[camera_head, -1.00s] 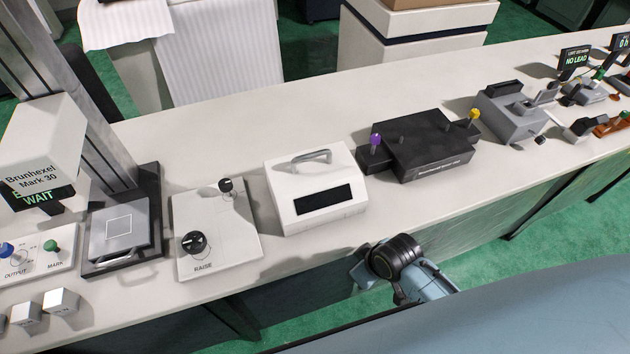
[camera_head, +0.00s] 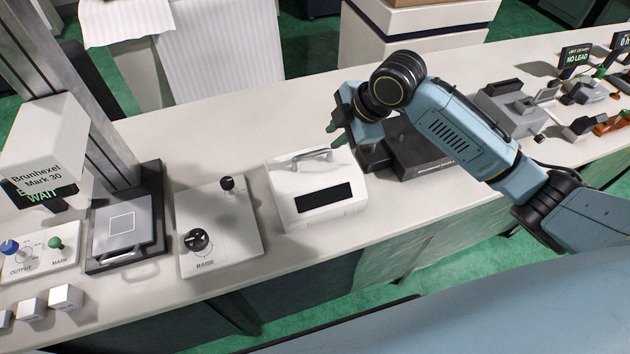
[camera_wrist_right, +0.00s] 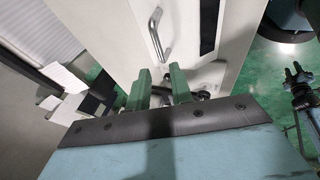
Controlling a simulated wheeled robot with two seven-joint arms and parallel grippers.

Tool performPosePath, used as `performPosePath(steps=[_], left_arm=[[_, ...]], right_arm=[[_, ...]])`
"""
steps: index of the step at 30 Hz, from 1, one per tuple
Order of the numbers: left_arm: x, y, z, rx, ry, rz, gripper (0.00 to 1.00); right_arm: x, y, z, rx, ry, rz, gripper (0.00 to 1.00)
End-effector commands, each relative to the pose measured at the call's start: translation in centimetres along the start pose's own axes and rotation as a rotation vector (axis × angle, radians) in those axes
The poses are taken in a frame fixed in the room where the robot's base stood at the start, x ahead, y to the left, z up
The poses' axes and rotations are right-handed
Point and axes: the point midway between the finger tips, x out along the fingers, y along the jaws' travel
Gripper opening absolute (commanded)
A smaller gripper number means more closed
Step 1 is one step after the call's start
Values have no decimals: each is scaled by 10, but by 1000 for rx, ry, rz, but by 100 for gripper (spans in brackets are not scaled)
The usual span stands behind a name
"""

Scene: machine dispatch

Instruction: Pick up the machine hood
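The machine hood (camera_head: 318,200) is a white box with a sloped front, a dark window and a metal handle (camera_head: 311,156) on top. It stands on the long bench. My right gripper (camera_head: 336,138) is above and behind the hood's right end, close to the handle but apart from it. In the right wrist view, its two green fingers (camera_wrist_right: 160,82) are spread with nothing between them, and the handle (camera_wrist_right: 156,35) lies beyond their tips. A small pronged shape at that view's right edge appears to be my left gripper (camera_wrist_right: 298,76); its opening is too small to judge.
A panel with black knobs (camera_head: 218,225) stands left of the hood. A black machine (camera_head: 420,150) is close on its right, partly behind my right arm. The marking machine (camera_head: 125,225) is farther left. Bare bench (camera_head: 225,140) lies behind the hood.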

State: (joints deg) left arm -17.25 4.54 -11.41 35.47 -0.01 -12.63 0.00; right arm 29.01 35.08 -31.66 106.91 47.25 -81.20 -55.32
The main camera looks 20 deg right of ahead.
Motion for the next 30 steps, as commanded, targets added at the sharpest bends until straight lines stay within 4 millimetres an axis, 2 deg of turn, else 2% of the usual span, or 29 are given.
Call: performPosePath(steps=[4, 13, 22, 30], left_arm=[[0, 0, 0, 0, 0, 0, 36], [2, 0, -1, 1, 1, 0, 36], [1, 0, -1, 1, 2, 0, 36], [0, 0, -2, 1, 3, 0, 36]], right_arm=[[2, 8, 1, -37, 1, -3, 22], [58, 7, 0, -36, 2, -3, 22], [82, 6, 1, -37, 1, -3, 22], [119, 4, 1, -36, 0, -1, 22]])
